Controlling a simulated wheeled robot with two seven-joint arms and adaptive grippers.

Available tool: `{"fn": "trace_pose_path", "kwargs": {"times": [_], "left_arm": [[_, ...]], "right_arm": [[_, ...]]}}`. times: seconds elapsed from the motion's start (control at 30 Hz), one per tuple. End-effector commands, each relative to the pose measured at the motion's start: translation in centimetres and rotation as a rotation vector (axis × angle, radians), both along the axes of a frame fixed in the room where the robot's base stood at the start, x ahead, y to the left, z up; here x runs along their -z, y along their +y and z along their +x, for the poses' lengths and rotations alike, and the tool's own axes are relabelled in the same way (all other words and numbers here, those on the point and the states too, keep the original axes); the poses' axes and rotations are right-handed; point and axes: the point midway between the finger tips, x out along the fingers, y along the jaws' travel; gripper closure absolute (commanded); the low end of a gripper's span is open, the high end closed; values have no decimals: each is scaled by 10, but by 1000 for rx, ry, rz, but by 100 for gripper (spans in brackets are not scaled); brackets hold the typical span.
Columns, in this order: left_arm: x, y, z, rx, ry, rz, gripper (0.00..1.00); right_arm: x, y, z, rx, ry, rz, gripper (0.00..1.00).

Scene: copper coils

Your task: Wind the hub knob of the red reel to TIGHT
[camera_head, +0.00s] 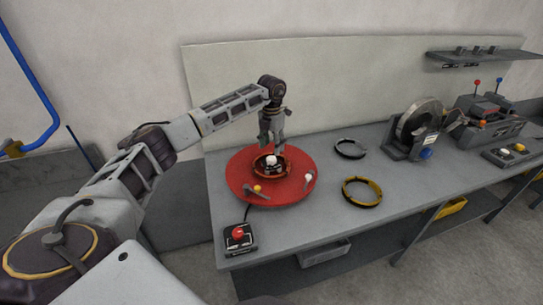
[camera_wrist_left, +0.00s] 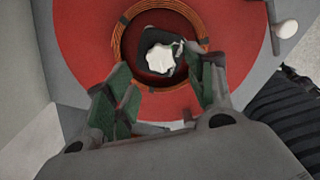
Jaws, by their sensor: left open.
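The red reel (camera_head: 237,180) lies flat on the workbench, with a ring of copper coil around its hub. The pale hub knob (camera_head: 271,160) stands at its centre; in the left wrist view the white lobed knob (camera_wrist_left: 160,58) sits on a dark base inside the copper coil (camera_wrist_left: 120,47). My left gripper (camera_head: 272,146) points down over the hub, its fingers open. In the left wrist view its green-padded fingers (camera_wrist_left: 165,88) are apart, with the knob just beyond the tips. Any TIGHT marking is too small to read. My right gripper is not in view.
A white-tipped handle (camera_head: 309,178) and a yellow-tipped one (camera_head: 257,188) stand on the reel. A control box with a red button (camera_head: 238,233) is in front. A black ring (camera_head: 350,149) and a yellow ring (camera_head: 362,191) lie to the right, before a machine (camera_head: 418,130).

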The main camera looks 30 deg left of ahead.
Motion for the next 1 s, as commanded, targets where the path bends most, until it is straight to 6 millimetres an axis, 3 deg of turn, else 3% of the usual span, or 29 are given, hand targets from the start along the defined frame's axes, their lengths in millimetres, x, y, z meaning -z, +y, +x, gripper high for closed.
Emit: {"fn": "trace_pose_path", "kwargs": {"times": [0.4, 0.87, 1.0], "left_arm": [[48, 0, 0, 0, 2, 0, 45], [56, 0, 0, 0, 1, 0, 45], [56, 0, 0, 0, 1, 0, 62]], "right_arm": [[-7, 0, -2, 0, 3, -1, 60], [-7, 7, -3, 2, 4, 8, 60], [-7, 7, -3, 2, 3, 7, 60]]}}
